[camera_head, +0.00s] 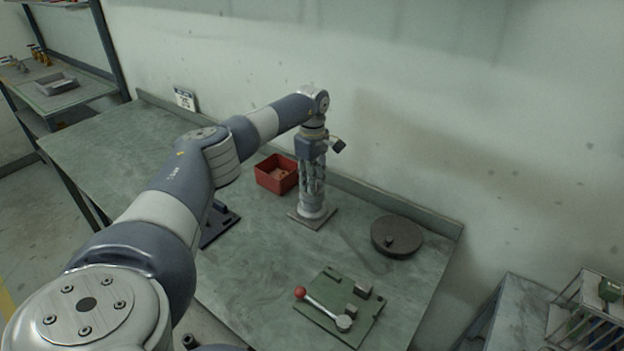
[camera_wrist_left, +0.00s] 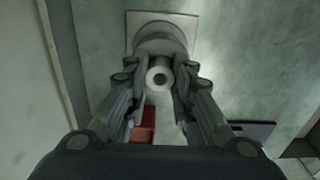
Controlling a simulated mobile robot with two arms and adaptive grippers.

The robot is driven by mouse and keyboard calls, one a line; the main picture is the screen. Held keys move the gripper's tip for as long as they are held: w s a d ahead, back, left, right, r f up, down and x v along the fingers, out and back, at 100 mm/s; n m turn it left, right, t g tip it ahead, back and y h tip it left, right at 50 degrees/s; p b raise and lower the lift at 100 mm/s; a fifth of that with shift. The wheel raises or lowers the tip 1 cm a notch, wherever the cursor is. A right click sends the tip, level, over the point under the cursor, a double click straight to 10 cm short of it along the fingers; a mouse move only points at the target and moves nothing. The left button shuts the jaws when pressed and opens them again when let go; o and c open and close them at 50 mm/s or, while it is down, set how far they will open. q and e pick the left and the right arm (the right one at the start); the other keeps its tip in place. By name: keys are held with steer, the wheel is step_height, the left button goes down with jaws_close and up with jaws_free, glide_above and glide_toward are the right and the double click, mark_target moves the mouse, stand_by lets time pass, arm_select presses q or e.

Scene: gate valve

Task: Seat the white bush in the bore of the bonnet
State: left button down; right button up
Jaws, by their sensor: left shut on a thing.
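My left gripper (camera_head: 313,192) points straight down above the bonnet (camera_head: 312,211), a pale grey round body on a flat square plate. In the left wrist view, the fingertips (camera_wrist_left: 159,76) are shut on the white bush (camera_wrist_left: 160,70), a small ring with a dark hole. The bush lies in line with the bonnet (camera_wrist_left: 161,42), which shows just behind it. The bonnet's bore is hidden by the bush and fingers, so I cannot tell whether the bush is above the bore or partly in it. My right gripper is not in view.
A red bin (camera_head: 276,174) stands close left of the bonnet. A dark round disc with a knob (camera_head: 397,238) lies to the right. A green plate with a red-knobbed lever (camera_head: 338,306) lies in front. The table's back ledge (camera_head: 385,190) runs behind.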

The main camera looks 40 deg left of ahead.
arm_select(q)
steer(key=c, duration=1.4)
jaws_free()
steer(key=shift+o, duration=0.2)
steer(key=shift+r, duration=0.25)
step_height(320, 180, up, 13)
steer(key=b, duration=0.2)
steer(key=shift+f, duration=0.15)
